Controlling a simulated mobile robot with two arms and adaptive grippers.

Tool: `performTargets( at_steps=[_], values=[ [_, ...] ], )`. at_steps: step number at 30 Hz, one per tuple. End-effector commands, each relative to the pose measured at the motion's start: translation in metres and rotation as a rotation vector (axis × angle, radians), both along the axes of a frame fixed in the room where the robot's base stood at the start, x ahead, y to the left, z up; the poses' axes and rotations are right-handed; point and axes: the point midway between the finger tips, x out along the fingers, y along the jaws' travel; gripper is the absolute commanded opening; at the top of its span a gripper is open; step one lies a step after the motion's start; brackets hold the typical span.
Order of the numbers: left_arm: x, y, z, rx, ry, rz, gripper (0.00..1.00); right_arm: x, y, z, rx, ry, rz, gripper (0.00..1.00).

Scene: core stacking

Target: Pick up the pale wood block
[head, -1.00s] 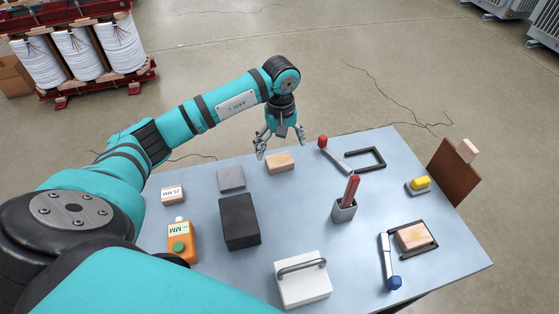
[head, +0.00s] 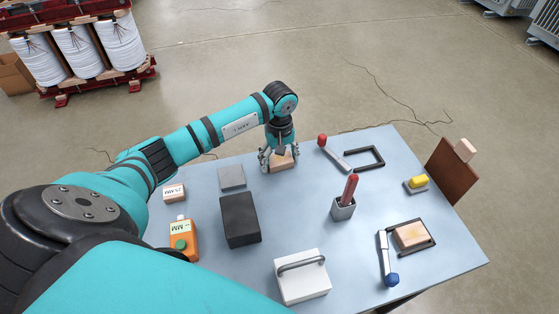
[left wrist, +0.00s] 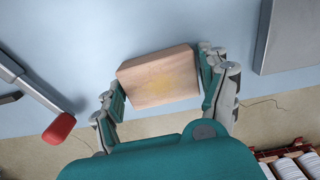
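The pale wood block (head: 281,163) lies on the table near its far edge. The block still appears to rest on the table. My right gripper is not in view.
A grey flat block (head: 231,177) lies left of it, and a red-tipped handle (head: 335,155) and black frame (head: 364,158) lie right. Another wood block (head: 411,236) sits in a tray.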

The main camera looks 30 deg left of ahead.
Motion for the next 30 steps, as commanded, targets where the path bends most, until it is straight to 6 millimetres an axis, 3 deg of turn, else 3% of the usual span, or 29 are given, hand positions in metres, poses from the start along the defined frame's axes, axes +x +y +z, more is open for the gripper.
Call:
performTargets(
  at_steps=[1,8,17,30],
  values=[
    [0.0,0.0,0.0,0.0,0.0,0.0,0.68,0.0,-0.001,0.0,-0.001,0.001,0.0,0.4],
    [0.0,0.0,0.0,0.0,0.0,0.0,0.38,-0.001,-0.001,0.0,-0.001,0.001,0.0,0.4],
    [0.001,0.001,0.006,0.001,-0.002,0.0,0.37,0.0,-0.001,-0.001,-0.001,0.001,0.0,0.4],
    [0.001,0.0,0.084,0.001,-0.004,0.0,0.36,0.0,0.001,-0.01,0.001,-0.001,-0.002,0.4]
  ],
)
